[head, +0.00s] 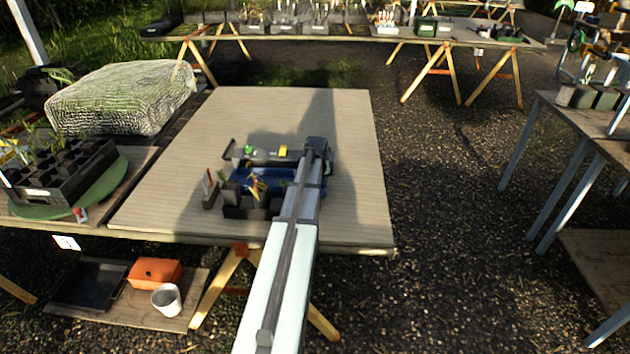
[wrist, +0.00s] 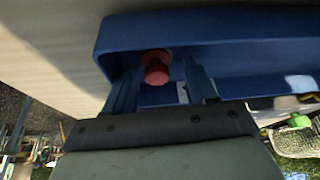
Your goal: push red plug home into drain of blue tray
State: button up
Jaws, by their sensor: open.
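The red plug (wrist: 156,67) shows in the wrist view, at the inner side of the blue tray (wrist: 220,32). A pale rim shows just behind the plug; how deep the plug sits in the drain I cannot tell. My gripper (wrist: 158,85) is open, with one finger on each side of the plug and a gap on both sides. In the head view the blue tray (head: 275,180) lies on the table, partly hidden by my arm and by pots. The plug and my fingertips cannot be made out there.
Dark pots with small plants (head: 250,207) stand at the tray's near side. The wooden table (head: 180,190) is clear to the left. A crate of pots (head: 62,175) and a netted bale (head: 120,97) stand further left.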

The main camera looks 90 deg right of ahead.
jog(key=v, duration=1.3)
jog(key=shift+s, duration=0.15)
jog(key=shift+d+r, duration=0.1)
